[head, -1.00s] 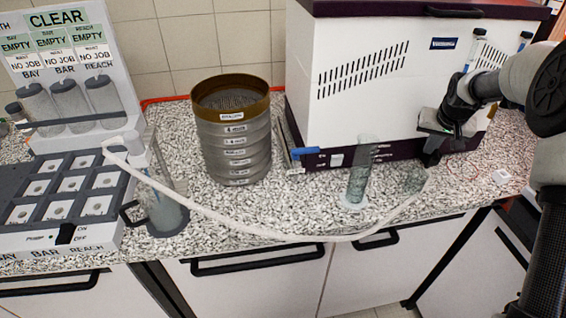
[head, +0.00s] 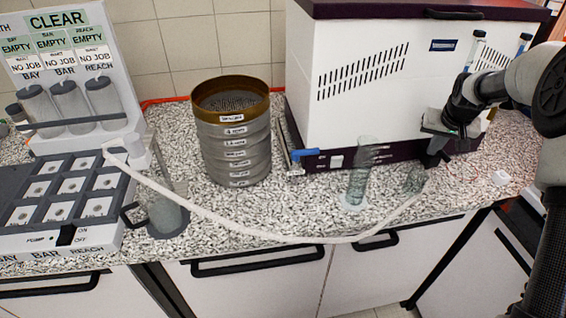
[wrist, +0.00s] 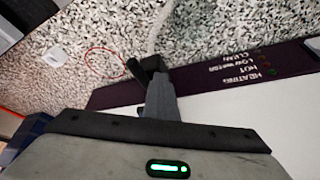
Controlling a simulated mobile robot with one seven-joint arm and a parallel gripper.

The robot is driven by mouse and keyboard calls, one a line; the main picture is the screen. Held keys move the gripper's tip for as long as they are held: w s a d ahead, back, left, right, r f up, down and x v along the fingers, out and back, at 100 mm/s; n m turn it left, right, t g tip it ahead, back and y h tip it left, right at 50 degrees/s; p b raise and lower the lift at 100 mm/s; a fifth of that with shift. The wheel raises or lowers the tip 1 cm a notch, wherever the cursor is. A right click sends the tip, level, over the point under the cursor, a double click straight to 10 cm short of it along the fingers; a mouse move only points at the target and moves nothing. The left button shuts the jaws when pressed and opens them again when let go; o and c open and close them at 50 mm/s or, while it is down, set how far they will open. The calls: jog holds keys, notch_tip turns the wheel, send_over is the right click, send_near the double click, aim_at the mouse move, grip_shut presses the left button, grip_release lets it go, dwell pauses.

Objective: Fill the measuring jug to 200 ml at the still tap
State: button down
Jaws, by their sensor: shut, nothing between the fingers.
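A clear jug-like vessel (head: 164,216) with a dark side handle stands upright on a dark round base at the left front of the counter. I cannot read its scale or tell whether it holds liquid. The still appears to be the large white housing (head: 350,75) with a dark purple base. A blue lever (head: 306,152) sits at its lower left corner and may be its tap. My gripper (head: 431,160) is shut and empty at the still's lower right front, far from the vessel. In the wrist view its dark fingers (wrist: 157,78) are together beside the still's labelled lamp panel.
A pale hose (head: 290,238) runs along the counter's front edge. A clear tall cylinder (head: 358,186) and a smaller clear vessel (head: 414,180) stand before the still. A sieve stack (head: 234,150) stands left of it. A tray unit with a pump switch (head: 70,234) fills the left.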

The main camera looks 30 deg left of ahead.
notch_tip(320, 180, up, 6)
jog(key=p, duration=0.3)
jog(key=shift+s+a+r, duration=0.2)
jog(key=shift+a+r, duration=0.05)
jog(key=shift+a, duration=0.1)
jog(key=shift+r, duration=0.1)
jog(key=s+d+r+p, duration=0.1)
jog(key=s+d+r, duration=0.1)
jog(key=s+r, duration=0.7)
jog(key=s+d+r+p, duration=0.1)
jog(key=s+d+r, duration=0.1)
jog(key=s+r, duration=0.7)
jog(key=s+d+f+m+p, duration=0.1)
jog(key=s+d, duration=0.1)
jog(key=s, duration=2.2)
jog(key=shift+s+f+t+h, duration=0.3)
